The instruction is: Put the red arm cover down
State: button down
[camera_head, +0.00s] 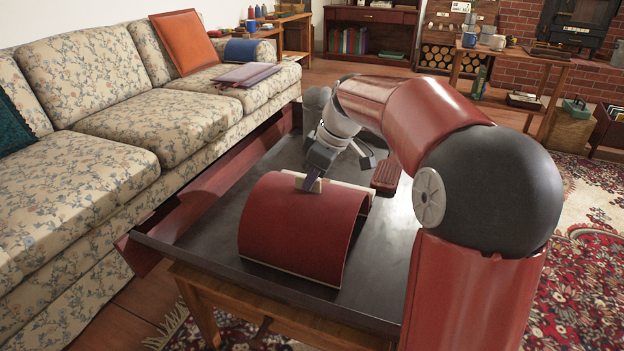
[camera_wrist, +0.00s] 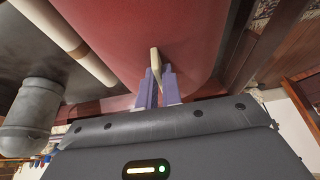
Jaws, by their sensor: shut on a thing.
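The red arm cover (camera_head: 295,232) is a curved, arch-like shell with pale edges, over the dark tray (camera_head: 220,255) on a wooden table. Its open side faces down. Its near lower edge is at or very close to the tray floor; I cannot tell whether it bears its full weight there. My gripper (camera_head: 312,182) is at the cover's far upper edge, shut on a pale tab. In the wrist view, my gripper's purple fingers (camera_wrist: 158,90) close on this tab, with the cover's red surface (camera_wrist: 140,30) above them.
A dark red ribbed block (camera_head: 386,176) lies in the tray, right of the cover. The tray floor just right of the cover is clear.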

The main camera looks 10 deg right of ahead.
jog(key=c, duration=1.6)
grip_release()
jog(key=shift+o, duration=0.2)
jog(key=p+v, duration=0.3)
jog(key=v, duration=0.9)
jog(key=s+a+f+m+t+h, duration=0.1)
jog(key=s+f+m, duration=0.2)
jog(key=s, duration=0.5)
jog(key=s+a+f+m+t+h, duration=0.1)
jog(key=s+f+m, duration=0.3)
jog(key=s, duration=0.4)
jog(key=s+a+f+m+h, duration=0.1)
jog(key=s+a+f+m, duration=0.1)
jog(key=s, duration=0.6)
jog(key=shift+s+f+m+t+h, duration=0.15)
jog(key=shift+f+m+t+h, duration=0.05)
jog(key=shift+f+m, duration=0.3)
jog(key=shift+s+f+m+t+h, duration=0.2)
jog(key=shift+f+m, duration=0.2)
jog(key=shift+f, duration=0.2)
